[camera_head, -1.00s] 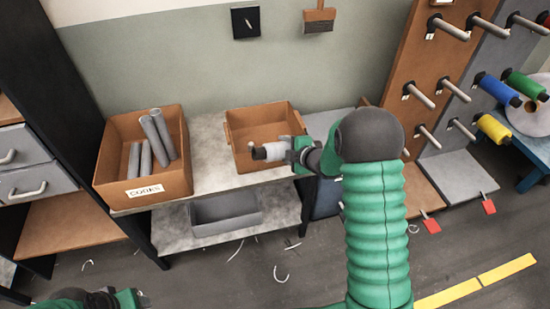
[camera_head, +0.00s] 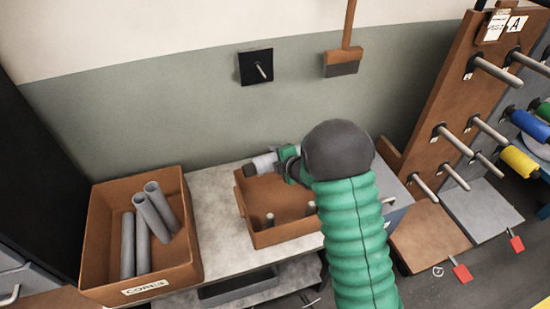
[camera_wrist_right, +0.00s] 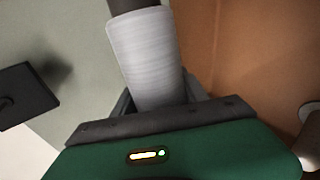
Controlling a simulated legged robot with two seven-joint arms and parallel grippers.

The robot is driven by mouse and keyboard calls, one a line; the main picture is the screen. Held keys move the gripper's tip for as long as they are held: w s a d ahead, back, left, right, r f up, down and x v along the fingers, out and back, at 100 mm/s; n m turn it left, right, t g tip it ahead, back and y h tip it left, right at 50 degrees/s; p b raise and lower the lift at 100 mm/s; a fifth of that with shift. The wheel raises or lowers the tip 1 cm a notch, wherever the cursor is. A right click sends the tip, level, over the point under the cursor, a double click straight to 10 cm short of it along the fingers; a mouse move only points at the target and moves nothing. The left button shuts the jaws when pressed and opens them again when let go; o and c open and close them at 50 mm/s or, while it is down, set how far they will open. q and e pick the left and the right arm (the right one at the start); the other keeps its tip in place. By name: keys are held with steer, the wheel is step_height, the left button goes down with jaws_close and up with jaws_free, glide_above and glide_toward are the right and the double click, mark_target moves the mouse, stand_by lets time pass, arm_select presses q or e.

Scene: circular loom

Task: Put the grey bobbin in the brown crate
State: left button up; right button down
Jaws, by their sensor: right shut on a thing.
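The grey bobbin (camera_head: 263,163) is held by my right gripper (camera_head: 277,160) over the back left part of the brown crate (camera_head: 284,236). In the right wrist view the bobbin (camera_wrist_right: 146,58) is a pale grey wound cylinder with a dark core end, and my right gripper (camera_wrist_right: 160,105) is shut around its lower part. The crate's brown surface (camera_wrist_right: 255,60) fills the right of that view. The bobbin appears above the crate floor, but the exact height is hard to tell. My arm hides the crate's right side. My left gripper is not in view.
Short pegs (camera_head: 270,219) stand inside the crate. A second brown crate (camera_head: 98,250) labelled CORES holds several grey tubes (camera_head: 158,210) at the left. The bench top (camera_head: 215,220) between them is clear. A peg board (camera_head: 455,120) stands at the right, and a wall peg plate (camera_head: 256,67) behind.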

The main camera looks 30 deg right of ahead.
steer(key=shift+s+a+f+b, duration=0.1)
steer(key=shift+s+f+b, duration=0.1)
steer(key=shift+f+b, duration=0.1)
step_height(320, 180, down, 13)
steer(key=b, duration=1)
steer(key=shift+w+a+r, duration=0.1)
steer(key=shift+w+r, duration=0.05)
steer(key=shift+f+b, duration=0.2)
steer(key=shift+b, duration=0.15)
